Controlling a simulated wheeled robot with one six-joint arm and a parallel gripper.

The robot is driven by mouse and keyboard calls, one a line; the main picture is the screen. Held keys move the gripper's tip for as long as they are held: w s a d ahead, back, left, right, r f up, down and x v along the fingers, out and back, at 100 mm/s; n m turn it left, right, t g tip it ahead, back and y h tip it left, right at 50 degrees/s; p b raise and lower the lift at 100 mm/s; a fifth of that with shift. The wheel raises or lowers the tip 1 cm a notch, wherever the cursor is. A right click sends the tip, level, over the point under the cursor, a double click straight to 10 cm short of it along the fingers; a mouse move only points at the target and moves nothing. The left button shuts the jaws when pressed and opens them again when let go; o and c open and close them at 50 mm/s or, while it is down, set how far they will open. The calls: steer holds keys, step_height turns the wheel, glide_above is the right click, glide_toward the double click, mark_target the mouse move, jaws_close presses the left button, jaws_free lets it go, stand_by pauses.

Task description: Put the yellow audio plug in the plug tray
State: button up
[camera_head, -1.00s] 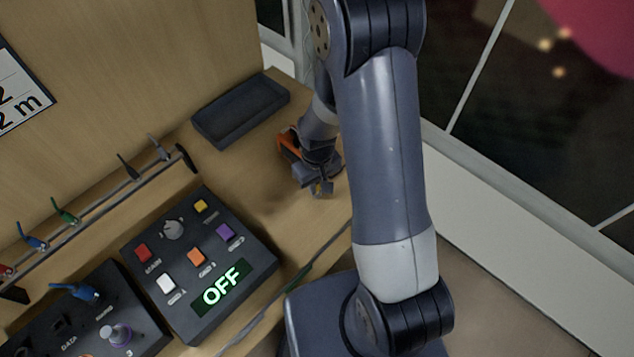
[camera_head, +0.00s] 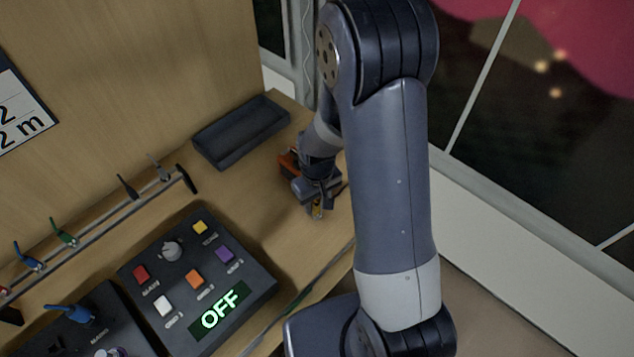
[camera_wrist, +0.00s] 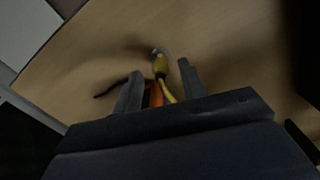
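The yellow audio plug (camera_wrist: 160,65) shows in the wrist view between and just beyond my two fingertips, with its yellow cable running back between the fingers. Wood shows on both sides of it, so the fingers look apart from it. My gripper (camera_wrist: 161,72) is open. In the head view my gripper (camera_head: 315,212) is low over the right part of the wooden desk, with a bit of yellow at its fingertips. The dark plug tray (camera_head: 243,150) lies empty at the back of the desk, behind and left of my gripper.
A control box (camera_head: 180,300) with coloured buttons and a lit OFF display stands front left. A rail (camera_head: 110,222) with several coloured plugs runs along the wall. A window is at the right. Bare desk lies between the box and the tray.

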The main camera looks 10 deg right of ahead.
mark_target(314, 204)
steer(key=shift+o, duration=0.3)
step_height(314, 204, up, 10)
steer(key=shift+f+b, duration=0.15)
steer(key=shift+b, duration=0.35)
steer(key=f+b, duration=0.1)
steer(key=b, duration=0.1)
steer(key=f+b, duration=0.1)
steer(key=b, duration=0.1)
steer(key=shift+a+f, duration=0.1)
steer(key=shift+a, duration=0.15)
steer(key=shift+f, duration=0.35)
steer(key=shift+w+d+f+p, duration=0.1)
steer(key=shift+f+p, duration=0.15)
steer(key=shift+f, duration=2.2)
steer(key=shift+w+d+f+p, duration=0.1)
steer(key=shift+f+p, duration=0.15)
steer(key=shift+f, duration=2.15)
steer(key=shift+c, duration=0.3)
jaws_close()
